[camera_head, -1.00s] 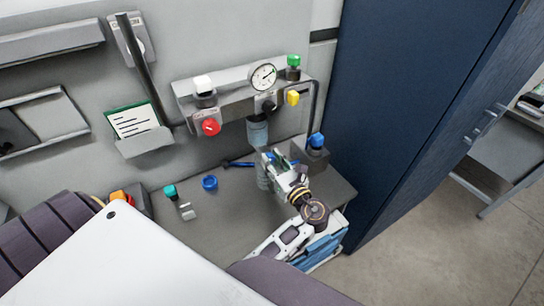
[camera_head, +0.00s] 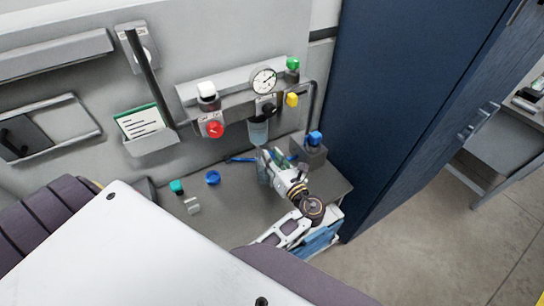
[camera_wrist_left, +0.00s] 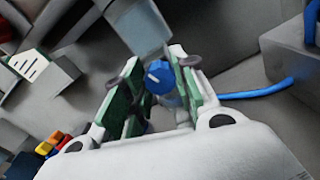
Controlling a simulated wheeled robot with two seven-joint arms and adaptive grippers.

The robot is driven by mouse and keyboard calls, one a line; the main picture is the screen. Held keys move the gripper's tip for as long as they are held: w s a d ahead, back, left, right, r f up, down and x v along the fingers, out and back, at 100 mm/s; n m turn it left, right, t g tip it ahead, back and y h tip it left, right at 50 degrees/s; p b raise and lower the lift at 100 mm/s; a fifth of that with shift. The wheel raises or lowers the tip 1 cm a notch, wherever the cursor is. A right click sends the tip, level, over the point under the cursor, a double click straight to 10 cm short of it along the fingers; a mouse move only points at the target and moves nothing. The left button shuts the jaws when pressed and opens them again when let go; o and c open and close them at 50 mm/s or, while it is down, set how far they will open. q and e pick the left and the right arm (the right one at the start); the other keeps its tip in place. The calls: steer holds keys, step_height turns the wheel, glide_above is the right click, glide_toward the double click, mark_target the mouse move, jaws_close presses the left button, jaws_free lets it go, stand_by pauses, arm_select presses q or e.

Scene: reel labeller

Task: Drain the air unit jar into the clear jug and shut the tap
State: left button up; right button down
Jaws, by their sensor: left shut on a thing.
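The air unit jar (camera_head: 258,132) is a bluish clear cup hanging under the grey unit with the round gauge. It also shows at the top of the left wrist view (camera_wrist_left: 141,27). Below it, a round blue tap knob (camera_wrist_left: 158,77) with a white mark sits between the green-padded fingers. My left gripper (camera_head: 272,160) is below the jar and is shut on this knob, as far as the wrist view shows. A pale, clear shape (camera_wrist_left: 172,101) behind the knob may be the clear jug, mostly hidden by the fingers. My right gripper is in neither current view.
A grey block with a blue knob (camera_head: 315,138) stands right of my gripper, close to the tall dark blue cabinet (camera_head: 400,110). A blue cap (camera_head: 213,178) and a teal-topped piece (camera_head: 177,187) lie on the bench to the left. A card holder (camera_head: 150,142) is on the wall.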

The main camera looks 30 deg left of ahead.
arm_select(q)
steer(key=shift+r+m, duration=0.2)
steer(key=shift+m, duration=0.2)
arm_select(e)
steer(key=shift+r, duration=0.35)
arm_select(q)
steer(key=shift+w+m+p, duration=0.1)
steer(key=shift+m+p, duration=0.2)
steer(key=shift+m, duration=0.1)
arm_select(e)
steer(key=shift+d, duration=0.5)
arm_select(q)
steer(key=o, duration=1)
steer(key=shift+o, duration=0.2)
steer(key=shift+f, duration=0.1)
arm_select(e)
steer(key=shift+a, duration=0.25)
steer(key=shift+a, duration=0.1)
arm_select(q)
steer(key=shift+d, duration=0.1)
